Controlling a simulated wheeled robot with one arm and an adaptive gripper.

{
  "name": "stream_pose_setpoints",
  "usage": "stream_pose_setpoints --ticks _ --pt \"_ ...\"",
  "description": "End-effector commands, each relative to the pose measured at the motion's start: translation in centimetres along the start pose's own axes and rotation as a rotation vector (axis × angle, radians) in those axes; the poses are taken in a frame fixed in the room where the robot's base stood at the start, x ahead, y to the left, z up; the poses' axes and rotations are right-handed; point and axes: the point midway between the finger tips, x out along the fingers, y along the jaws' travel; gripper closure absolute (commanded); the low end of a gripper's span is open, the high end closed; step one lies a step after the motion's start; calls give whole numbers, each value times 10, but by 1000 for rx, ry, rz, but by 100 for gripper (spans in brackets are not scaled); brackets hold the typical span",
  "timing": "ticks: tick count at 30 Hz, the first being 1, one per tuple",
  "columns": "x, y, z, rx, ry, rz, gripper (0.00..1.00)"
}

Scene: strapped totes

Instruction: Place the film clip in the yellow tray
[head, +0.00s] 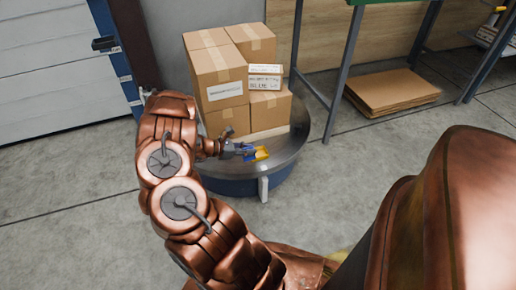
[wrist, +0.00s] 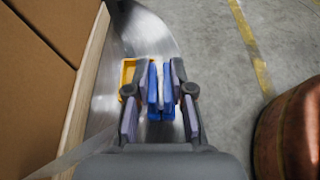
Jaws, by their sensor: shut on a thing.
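The blue film clip (wrist: 154,88) is between the fingers of my gripper (wrist: 161,75) in the wrist view. My gripper is shut on it. The yellow tray (wrist: 127,72) lies just beyond and left of the fingers, partly hidden behind the left finger. In the head view my gripper (head: 246,150) is over the round metal table, with the yellow tray (head: 262,153) right at its tips. A bit of blue shows there, too small to make out. I cannot tell whether the clip touches the tray or the table.
The round metal table (head: 286,150) bears a stack of cardboard boxes (head: 217,80) on a wooden pallet, close on the left in the wrist view. The floor in front is clear.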

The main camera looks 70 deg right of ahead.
Motion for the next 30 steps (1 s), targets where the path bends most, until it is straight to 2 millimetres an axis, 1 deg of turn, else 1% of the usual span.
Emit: stream_pose_setpoints --ticks 1,3,6,10,17,20,25,27,30 --pt "10 5 1 2 -1 -3 100" --pt "20 13 3 1 1 0 100" --pt "34 23 7 1 0 -1 100" --pt "48 34 12 1 -2 -2 100" --pt "55 40 12 -2 1 1 100" --pt "58 39 4 -4 1 0 100" --pt "66 40 -14 -2 3 1 100" --pt "67 40 -18 -2 3 2 100" --pt "66 40 -19 -2 3 3 100"
